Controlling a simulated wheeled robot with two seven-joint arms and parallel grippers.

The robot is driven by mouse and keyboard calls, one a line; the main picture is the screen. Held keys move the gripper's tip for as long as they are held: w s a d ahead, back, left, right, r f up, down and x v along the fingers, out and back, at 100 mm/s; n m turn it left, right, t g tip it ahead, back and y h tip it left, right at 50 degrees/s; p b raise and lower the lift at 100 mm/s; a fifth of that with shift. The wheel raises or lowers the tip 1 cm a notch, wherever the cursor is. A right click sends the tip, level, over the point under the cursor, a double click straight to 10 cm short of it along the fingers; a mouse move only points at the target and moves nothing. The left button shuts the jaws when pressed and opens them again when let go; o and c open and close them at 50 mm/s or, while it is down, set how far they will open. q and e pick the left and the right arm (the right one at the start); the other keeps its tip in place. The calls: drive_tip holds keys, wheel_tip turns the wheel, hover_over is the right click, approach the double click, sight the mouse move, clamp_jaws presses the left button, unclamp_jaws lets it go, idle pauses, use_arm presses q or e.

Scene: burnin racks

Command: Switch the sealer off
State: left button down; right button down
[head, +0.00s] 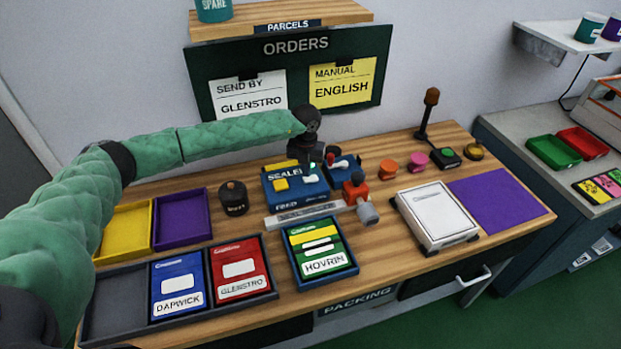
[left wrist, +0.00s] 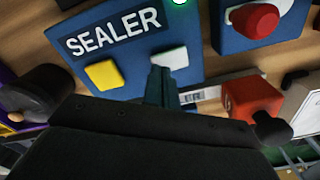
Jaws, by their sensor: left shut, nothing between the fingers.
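The sealer (head: 296,196) is a blue box on the wooden bench, with a yellow button (head: 281,184) and a white control (head: 311,178). Its green lamp (left wrist: 180,2) is lit in the left wrist view, where the box (left wrist: 125,55), yellow button (left wrist: 102,75) and white control (left wrist: 170,56) also show. My left gripper (head: 308,160) is over the sealer's back right part. Its shut, empty fingertips (left wrist: 160,75) overlap the lower left edge of the white control; I cannot tell whether they touch it. My right gripper is not in view.
A blue box with a red button (head: 335,163) stands close right of the sealer. A red tool (head: 355,190) lies in front of it. A dark pot (head: 233,198) is left. Trays with labelled packets (head: 178,283) fill the front left. A purple mat (head: 495,197) lies right.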

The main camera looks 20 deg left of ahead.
sight(306, 179)
use_arm(q)
drive_tip(key=shift+f+b, duration=0.5)
drive_tip(key=shift+f, duration=0.25)
idle(0.5)
drive_tip(key=shift+r, duration=0.15)
drive_tip(key=shift+r+p, duration=0.8)
drive_tip(key=shift+r, duration=2.55)
